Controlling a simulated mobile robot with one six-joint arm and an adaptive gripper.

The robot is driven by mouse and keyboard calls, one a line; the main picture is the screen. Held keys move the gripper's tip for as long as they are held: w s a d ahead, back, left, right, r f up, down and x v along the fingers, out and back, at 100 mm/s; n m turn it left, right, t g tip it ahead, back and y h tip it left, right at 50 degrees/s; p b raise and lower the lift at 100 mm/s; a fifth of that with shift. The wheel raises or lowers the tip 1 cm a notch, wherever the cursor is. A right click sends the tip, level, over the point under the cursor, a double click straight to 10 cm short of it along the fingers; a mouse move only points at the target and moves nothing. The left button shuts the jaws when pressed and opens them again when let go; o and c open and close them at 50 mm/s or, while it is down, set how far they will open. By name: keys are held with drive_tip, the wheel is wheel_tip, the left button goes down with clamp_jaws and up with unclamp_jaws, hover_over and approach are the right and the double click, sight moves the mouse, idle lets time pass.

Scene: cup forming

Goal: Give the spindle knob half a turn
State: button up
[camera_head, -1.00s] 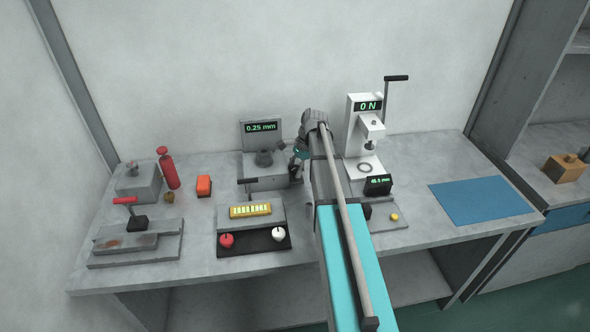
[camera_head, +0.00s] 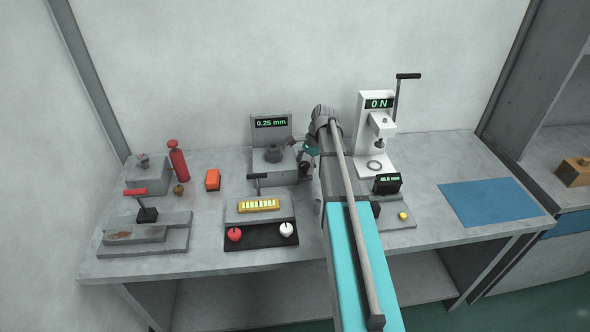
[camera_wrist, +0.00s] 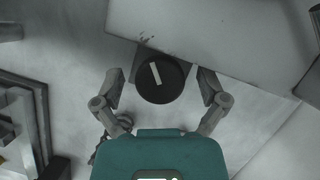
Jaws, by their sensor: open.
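The spindle knob (camera_wrist: 172,88) is a round black knob with a white bar mark in the wrist view. The bar is close to upright, its top leaning slightly left. My gripper (camera_wrist: 160,79) is open, with one finger on each side of the knob and a visible gap on both sides. I cannot tell the height of the fingertips against the knob. In the head view my gripper (camera_head: 309,149) is at the right side of the grey gauge unit (camera_head: 271,123), whose display reads 0.25 mm. The knob is mostly hidden or too small to tell there.
The white press (camera_head: 369,105) reading 0 N stands close on the right of my arm. A tray (camera_head: 262,238) with a red and a white knob is in front of the gauge unit. A blue mat (camera_head: 490,200) lies clear at the right.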

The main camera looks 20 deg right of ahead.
drive_tip(key=shift+m, duration=0.3)
drive_tip(key=m+t, duration=0.1)
drive_tip(key=m, duration=0.2)
drive_tip(key=shift+m+t, duration=0.4)
drive_tip(key=shift+d+r+p, duration=0.1)
drive_tip(key=shift+r+p, duration=0.25)
drive_tip(key=shift+r, duration=0.05)
drive_tip(key=p+v, duration=1.3)
drive_tip(key=v, duration=0.1)
drive_tip(key=s+a+n+h+p, duration=0.1)
drive_tip(key=s+a+n+h, duration=0.1)
drive_tip(key=s+a+n, duration=0.6)
drive_tip(key=s+a+n+g+h+p, duration=0.1)
drive_tip(key=s+a+n+h, duration=0.1)
drive_tip(key=s+a+n, duration=0.6)
drive_tip(key=shift+a+r+n+h, duration=0.4)
drive_tip(key=shift+a+n, duration=2.3)
drive_tip(key=shift+a, duration=1.85)
drive_tip(key=shift+c, duration=0.2)
